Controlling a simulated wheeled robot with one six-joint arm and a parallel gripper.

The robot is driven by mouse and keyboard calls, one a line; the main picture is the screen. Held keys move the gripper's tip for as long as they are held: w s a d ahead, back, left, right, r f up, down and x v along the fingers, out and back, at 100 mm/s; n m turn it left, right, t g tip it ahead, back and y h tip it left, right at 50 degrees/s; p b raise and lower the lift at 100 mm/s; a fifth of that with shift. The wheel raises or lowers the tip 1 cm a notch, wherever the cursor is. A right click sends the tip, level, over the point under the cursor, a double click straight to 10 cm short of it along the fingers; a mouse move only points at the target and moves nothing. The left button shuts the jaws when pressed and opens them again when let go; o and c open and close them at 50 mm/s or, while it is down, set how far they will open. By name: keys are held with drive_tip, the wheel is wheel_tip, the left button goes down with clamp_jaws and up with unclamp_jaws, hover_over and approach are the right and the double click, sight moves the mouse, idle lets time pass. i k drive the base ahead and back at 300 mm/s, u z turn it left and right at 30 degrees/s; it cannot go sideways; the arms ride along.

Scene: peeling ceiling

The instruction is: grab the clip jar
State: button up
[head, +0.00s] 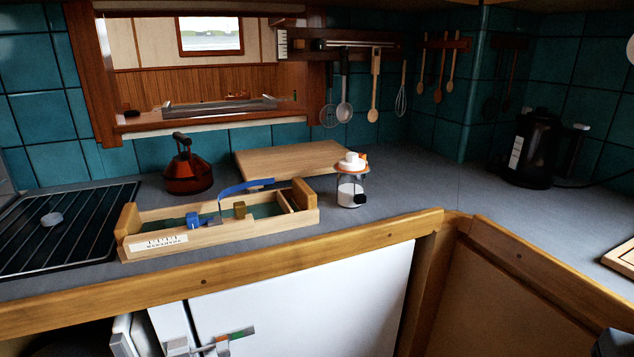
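The clip jar (350,188) is a small clear glass jar with a white lid and an orange band at its top. White contents fill part of it, and a small dark patch shows low on its right side. It stands upright on the grey counter, just right of a long wooden tray and in front of a wooden board. I cannot make out my gripper in the head view, and nothing touches the jar.
The wooden tray (221,243) holds blue and tan items and a raised blue strip. The wooden board (290,157) lies behind. A red-brown kettle (187,173) stands left; a black kettle (529,150) stands right. The counter (420,185) right of the jar is clear. A wooden edge (330,247) runs along the front.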

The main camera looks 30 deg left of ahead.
sight(345, 181)
drive_tip(key=u, duration=0.75)
drive_tip(key=i, duration=0.65)
drive_tip(key=u, duration=0.7)
